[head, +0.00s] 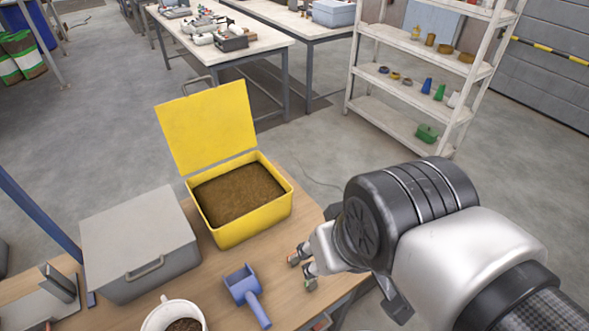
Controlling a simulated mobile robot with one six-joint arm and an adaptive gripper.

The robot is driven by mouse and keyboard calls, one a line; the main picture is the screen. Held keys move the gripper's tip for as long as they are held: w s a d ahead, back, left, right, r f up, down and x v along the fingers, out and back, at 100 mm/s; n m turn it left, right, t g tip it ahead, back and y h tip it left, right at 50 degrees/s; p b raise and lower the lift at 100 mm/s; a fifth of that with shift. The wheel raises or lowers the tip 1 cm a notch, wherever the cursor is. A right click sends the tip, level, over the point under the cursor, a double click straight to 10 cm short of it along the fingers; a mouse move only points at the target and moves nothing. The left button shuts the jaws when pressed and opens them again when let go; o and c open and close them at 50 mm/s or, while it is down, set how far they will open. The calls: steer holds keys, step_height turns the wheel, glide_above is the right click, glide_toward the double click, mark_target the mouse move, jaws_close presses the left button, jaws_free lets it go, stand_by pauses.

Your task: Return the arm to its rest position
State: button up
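My gripper (301,271) is at the right part of the wooden table (196,287), near its right edge. Its two fingertips show apart, with nothing seen between them. The arm comes in from the lower right. A blue scoop (245,291) lies on the table to the left of the gripper, apart from it, its handle pointing toward the front. A yellow bin (241,229) with its lid (208,126) raised stands behind the scoop and holds brown pellets.
A closed grey box (140,237) stands left of the yellow bin. A white bucket (173,316) with brown contents is at the front edge of the picture. A white shelf rack (405,132) and workbenches (222,40) stand farther back. Open floor lies between.

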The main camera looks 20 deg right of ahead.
steer(key=shift+s, duration=0.15)
step_height(320, 180, down, 5)
steer(key=b, duration=0.4)
steer(key=shift+r+b, duration=0.2)
steer(key=shift+b, duration=0.15)
steer(key=shift+c, duration=0.4)
